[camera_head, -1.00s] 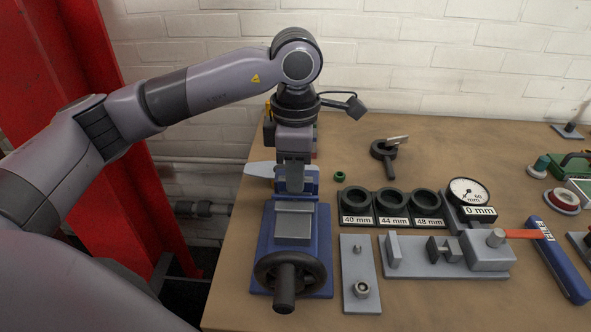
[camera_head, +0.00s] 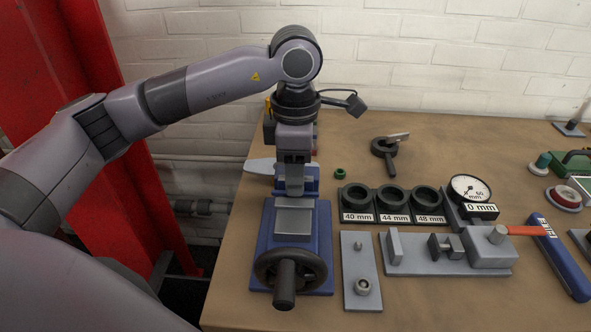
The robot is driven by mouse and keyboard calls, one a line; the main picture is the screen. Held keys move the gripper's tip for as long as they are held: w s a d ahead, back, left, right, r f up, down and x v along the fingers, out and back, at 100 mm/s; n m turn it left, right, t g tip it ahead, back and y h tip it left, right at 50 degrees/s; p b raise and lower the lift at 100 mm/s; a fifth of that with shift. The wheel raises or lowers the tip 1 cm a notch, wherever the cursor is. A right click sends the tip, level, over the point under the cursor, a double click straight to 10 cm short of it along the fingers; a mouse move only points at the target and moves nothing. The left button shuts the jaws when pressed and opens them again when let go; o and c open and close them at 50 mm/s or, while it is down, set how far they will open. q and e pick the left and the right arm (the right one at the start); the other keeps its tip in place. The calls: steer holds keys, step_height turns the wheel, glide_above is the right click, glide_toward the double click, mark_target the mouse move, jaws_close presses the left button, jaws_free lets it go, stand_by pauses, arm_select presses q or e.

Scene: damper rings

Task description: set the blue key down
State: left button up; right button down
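My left gripper (camera_head: 294,188) points straight down at the back of the blue vise (camera_head: 266,222); its fingertips are small and partly merge with the vise, so I cannot tell whether they are open or shut. A pale blue-grey flat piece (camera_head: 260,166) sticks out to the left behind the gripper; whether it is held is hidden. I cannot make out a blue key for certain. A long blue bar with a white label (camera_head: 567,268) lies on the table at the far right. My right gripper is not in view.
Right of the vise stand a grey plate with pegs (camera_head: 361,270), a black ring holder marked 40, 44 and 48 mm (camera_head: 393,217), and a grey fixture (camera_head: 420,265) with a dial gauge (camera_head: 469,188). A small green ring (camera_head: 340,174) lies behind.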

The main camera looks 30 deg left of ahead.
arm_select(q)
steer(key=shift+s, duration=0.1)
step_height(320, 180, up, 7)
steer(key=shift+r, duration=0.1)
stand_by(0.6)
steer(key=shift+c, duration=0.3)
jaws_close()
stand_by(1.4)
